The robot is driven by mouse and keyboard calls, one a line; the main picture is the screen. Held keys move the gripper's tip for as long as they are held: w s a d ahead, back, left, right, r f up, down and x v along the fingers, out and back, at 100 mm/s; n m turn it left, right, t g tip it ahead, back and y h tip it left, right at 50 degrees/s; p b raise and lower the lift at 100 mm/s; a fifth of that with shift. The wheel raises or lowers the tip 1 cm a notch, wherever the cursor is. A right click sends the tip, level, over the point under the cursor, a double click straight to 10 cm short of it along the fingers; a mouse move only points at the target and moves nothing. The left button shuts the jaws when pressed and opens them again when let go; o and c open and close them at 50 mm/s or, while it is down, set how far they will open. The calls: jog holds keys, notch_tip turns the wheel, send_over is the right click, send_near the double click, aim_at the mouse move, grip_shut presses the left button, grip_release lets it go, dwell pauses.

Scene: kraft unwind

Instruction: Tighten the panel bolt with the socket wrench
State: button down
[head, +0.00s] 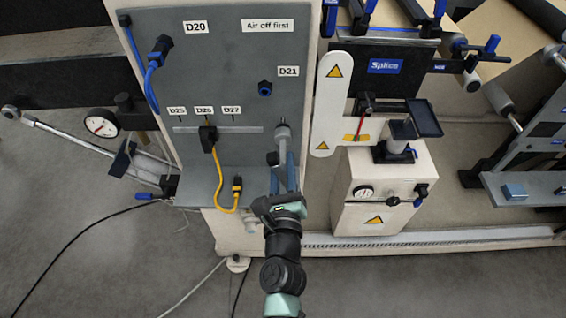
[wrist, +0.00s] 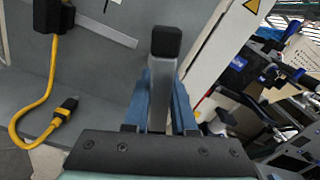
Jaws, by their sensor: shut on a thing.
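My gripper (head: 283,168) is in front of the lower right part of the grey panel (head: 225,70). Its blue fingers also show in the wrist view (wrist: 162,85), shut on the grey bar of the socket wrench (wrist: 160,95). The wrench (head: 282,134) stands roughly upright in the picture, its end above the fingers. In the wrist view that end is a dark square block. Whether the wrench touches the panel is unclear.
A yellow cable (head: 217,165) hangs on the panel left of my gripper, ending in a black-and-yellow plug (head: 237,185). A blue cable (head: 150,85) is at upper left. A white guard (head: 328,110) and a white box with a gauge (head: 385,180) stand close on the right.

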aim_at(283, 178)
jog(key=shift+s+r, duration=0.1)
dwell(0.3)
jog(key=shift+s+b, duration=0.5)
jog(key=shift+s, duration=1.9)
